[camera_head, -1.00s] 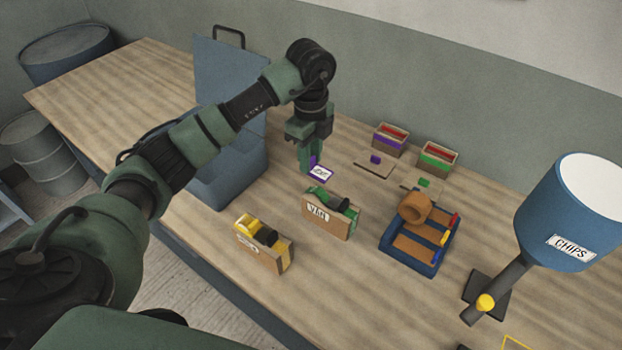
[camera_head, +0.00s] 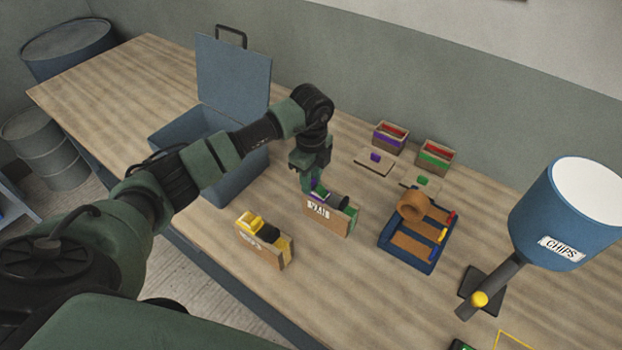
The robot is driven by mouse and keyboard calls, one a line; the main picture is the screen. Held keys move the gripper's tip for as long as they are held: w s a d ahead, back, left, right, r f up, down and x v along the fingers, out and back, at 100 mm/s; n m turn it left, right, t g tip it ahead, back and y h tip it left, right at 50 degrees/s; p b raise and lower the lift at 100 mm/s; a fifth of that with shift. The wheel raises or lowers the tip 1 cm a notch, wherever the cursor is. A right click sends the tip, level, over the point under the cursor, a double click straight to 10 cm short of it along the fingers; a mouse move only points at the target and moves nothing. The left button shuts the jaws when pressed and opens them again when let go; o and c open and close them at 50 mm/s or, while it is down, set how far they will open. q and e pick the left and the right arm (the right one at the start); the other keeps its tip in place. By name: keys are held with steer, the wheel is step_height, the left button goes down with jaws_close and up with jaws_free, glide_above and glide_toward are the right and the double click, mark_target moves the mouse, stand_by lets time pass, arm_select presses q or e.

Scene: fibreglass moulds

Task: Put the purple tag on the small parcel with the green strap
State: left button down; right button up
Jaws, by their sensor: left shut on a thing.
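The small parcel with the green strap (camera_head: 327,220) is a brown block with a white label on its front and green at its right end. It stands upright at the middle of the table. My left gripper (camera_head: 312,186) is shut on the purple tag (camera_head: 318,194), whose purple edge shows at the top left of this parcel. The fingers and the tag overlap the parcel's top in view, and I cannot tell whether the tag touches it. Most of the tag's face is hidden. My right gripper is not in view.
A similar parcel with yellow (camera_head: 265,243) stands at the front left. An open blue case (camera_head: 232,75) is behind my arm. A blue tray (camera_head: 420,240) with a brown roll, two small boxes (camera_head: 390,136) (camera_head: 436,157) and a blue CHIPS bin (camera_head: 560,225) are to the right.

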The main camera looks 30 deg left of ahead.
arm_select(q)
steer(key=c, duration=1.1)
jaws_free()
steer(key=shift+f, duration=0.1)
step_height(320, 180, up, 12)
steer(key=b, duration=0.4)
steer(key=shift+r, duration=0.2)
steer(key=shift+s+f, duration=0.1)
